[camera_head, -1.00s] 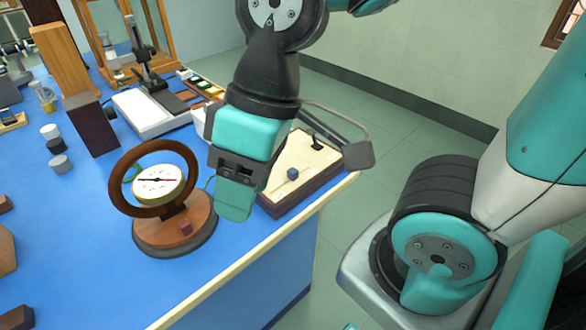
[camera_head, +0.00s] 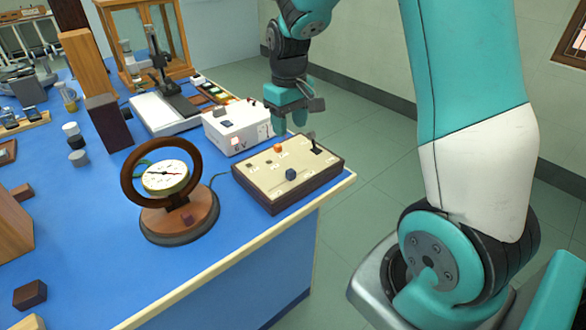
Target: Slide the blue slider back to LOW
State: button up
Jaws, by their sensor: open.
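The control box (camera_head: 262,188) has a cream top and dark sides and sits near the right edge of the blue bench. A dark blue knob (camera_head: 291,174), which looks like the blue slider, is near the front of its top. The labels are too small to read, so I cannot tell which end is LOW. My teal gripper (camera_head: 289,120) is above and beyond the back of the box, apart from the blue knob. It is open, with nothing seen between its fingers.
An orange knob (camera_head: 278,148) and a black lever (camera_head: 314,146) share the box top. A white unit (camera_head: 232,136) stands behind it. A ring-framed dial (camera_head: 166,178) on a wooden base stands to the left. Bare blue bench (camera_head: 95,240) lies further left.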

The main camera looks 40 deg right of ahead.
aim_at(291, 171)
notch_tip(291, 171, down, 14)
jog(key=shift+d+r, duration=0.1)
jog(key=shift+r, duration=0.05)
grip_shut()
